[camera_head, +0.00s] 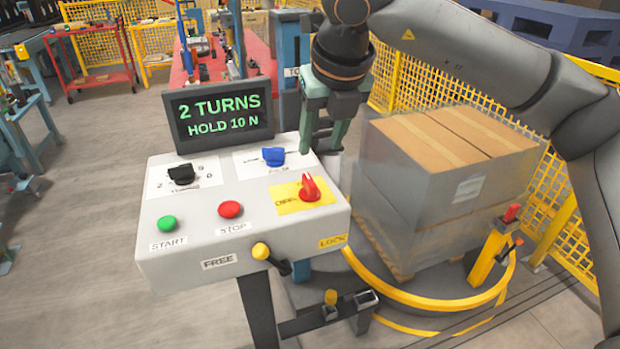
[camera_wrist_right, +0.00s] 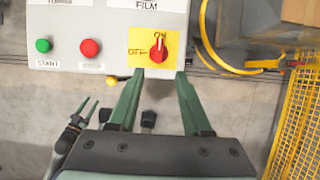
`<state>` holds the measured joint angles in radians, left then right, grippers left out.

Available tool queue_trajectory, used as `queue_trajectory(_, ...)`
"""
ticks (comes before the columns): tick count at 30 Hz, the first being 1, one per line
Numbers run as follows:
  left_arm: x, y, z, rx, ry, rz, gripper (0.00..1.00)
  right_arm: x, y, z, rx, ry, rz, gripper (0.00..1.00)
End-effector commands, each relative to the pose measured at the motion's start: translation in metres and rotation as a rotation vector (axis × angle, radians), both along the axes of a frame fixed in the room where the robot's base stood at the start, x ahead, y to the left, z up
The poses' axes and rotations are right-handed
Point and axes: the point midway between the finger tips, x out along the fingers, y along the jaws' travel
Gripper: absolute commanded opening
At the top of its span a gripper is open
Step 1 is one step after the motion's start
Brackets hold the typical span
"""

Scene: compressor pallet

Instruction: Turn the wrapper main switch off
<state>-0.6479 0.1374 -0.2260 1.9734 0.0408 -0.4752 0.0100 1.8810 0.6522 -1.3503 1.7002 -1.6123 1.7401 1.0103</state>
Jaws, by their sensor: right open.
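The wrapper main switch is a red rotary knob (camera_head: 310,188) on a yellow plate (camera_head: 287,205) at the right of the grey control box. In the right wrist view the red knob (camera_wrist_right: 158,47) points up at ON, with OFF to its left.
The box also carries a black dial (camera_head: 182,174), a blue dial (camera_head: 273,156), a green START button (camera_head: 167,223), a red STOP button (camera_head: 230,209) and a yellow-tipped lever (camera_head: 261,251). A screen (camera_head: 221,111) reads "2 TURNS HOLD 10 N". Wrapped cartons (camera_head: 440,190) stand right.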

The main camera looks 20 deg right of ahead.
Motion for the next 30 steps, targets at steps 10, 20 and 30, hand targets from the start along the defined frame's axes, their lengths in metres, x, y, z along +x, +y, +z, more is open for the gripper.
queue_trajectory(10,-0.001,0.0,0.001,0.002,0.002,0.0,0.5,0.026,0.001,-0.065,0.001,0.005,0.005,0.49)
queue_trajectory(20,-0.003,0.004,-0.001,0.007,0.005,0.005,0.5,0.041,0.002,-0.102,0.002,0.004,0.006,0.49)
queue_trajectory(30,-0.003,0.004,-0.001,0.007,0.006,0.007,0.5,0.042,0.003,-0.105,0.004,0.002,0.007,0.48)
